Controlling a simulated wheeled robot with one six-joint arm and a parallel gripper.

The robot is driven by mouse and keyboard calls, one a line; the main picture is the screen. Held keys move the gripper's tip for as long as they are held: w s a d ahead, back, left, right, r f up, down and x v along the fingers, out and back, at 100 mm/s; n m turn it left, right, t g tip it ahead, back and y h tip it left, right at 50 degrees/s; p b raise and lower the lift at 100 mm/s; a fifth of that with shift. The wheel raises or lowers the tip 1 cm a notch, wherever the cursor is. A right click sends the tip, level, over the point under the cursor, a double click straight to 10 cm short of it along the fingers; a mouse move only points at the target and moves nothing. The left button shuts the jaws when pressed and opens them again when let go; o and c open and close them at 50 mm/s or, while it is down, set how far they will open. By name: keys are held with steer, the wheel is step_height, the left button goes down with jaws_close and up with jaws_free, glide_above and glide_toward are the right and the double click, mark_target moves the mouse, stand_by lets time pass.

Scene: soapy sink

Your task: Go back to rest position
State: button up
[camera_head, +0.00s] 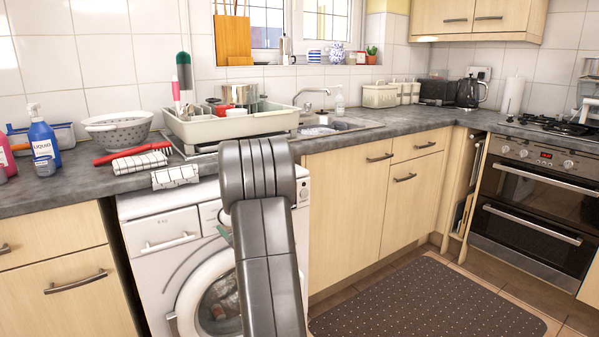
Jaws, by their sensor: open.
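My arm's dark grey links rise from the bottom edge at the middle of the head view, in front of the washing machine (158,228). The arm folds at about worktop height, below the white dish rack. I cannot make out my gripper or its fingertips; they seem hidden behind the arm links or out of frame. The sink (348,124) with its tap (316,92) is set in the worktop right of the rack, with some suds in the bowl.
The dish rack (232,124) holds a pot and other dishes. A colander (117,130), a blue spray bottle (43,143) and checked cloths (140,161) lie on the left worktop. A kettle (468,93) and an oven (534,205) are right. A dark mat (425,300) covers open floor.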

steer(key=shift+r+n+g+p, duration=0.15)
steer(key=shift+n+g+p, duration=0.25)
steer(key=shift+n+p, duration=1.95)
steer(key=shift+n+b, duration=0.45)
